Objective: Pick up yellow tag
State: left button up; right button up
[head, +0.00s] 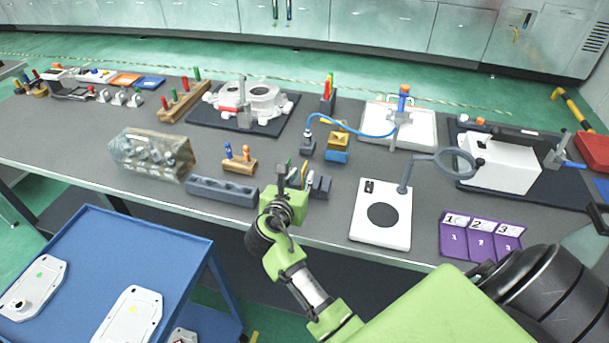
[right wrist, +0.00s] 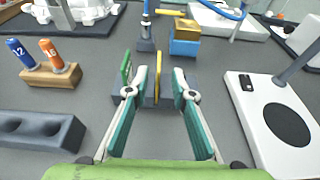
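The yellow tag (right wrist: 158,76) is a thin upright plate in a dark grey slotted holder (right wrist: 150,96). A green tag (right wrist: 125,68) stands in the same holder, to its left. My right gripper (right wrist: 160,74) is open, with one finger on each side of the yellow tag and the green tag outside the left finger. Gaps show between the yellow tag and both fingers. In the head view my right gripper (head: 281,178) is over the holder (head: 319,186) at the table's front edge and partly hides the tags. My left gripper is not in view.
A wooden block (head: 239,165) with blue and orange pegs and a long grey block (head: 222,190) are to the left. A white plate with a black disc (head: 382,213) and magnifier is to the right. A blue and yellow box (head: 338,150) stands behind. A blue cart (head: 105,245) is in front.

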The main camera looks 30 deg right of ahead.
aim_at(302, 172)
jog(key=x, duration=0.3)
jog(key=shift+w+d+r+p, duration=0.25)
jog(key=shift+w+p, duration=0.05)
jog(key=shift+w, duration=0.1)
jog(key=shift+w+d+f, duration=0.2)
jog(key=shift+w+d, duration=0.05)
jog(key=shift+d, duration=0.15)
jog(key=shift+a, duration=0.1)
grip_shut()
jog(key=shift+r, duration=0.1)
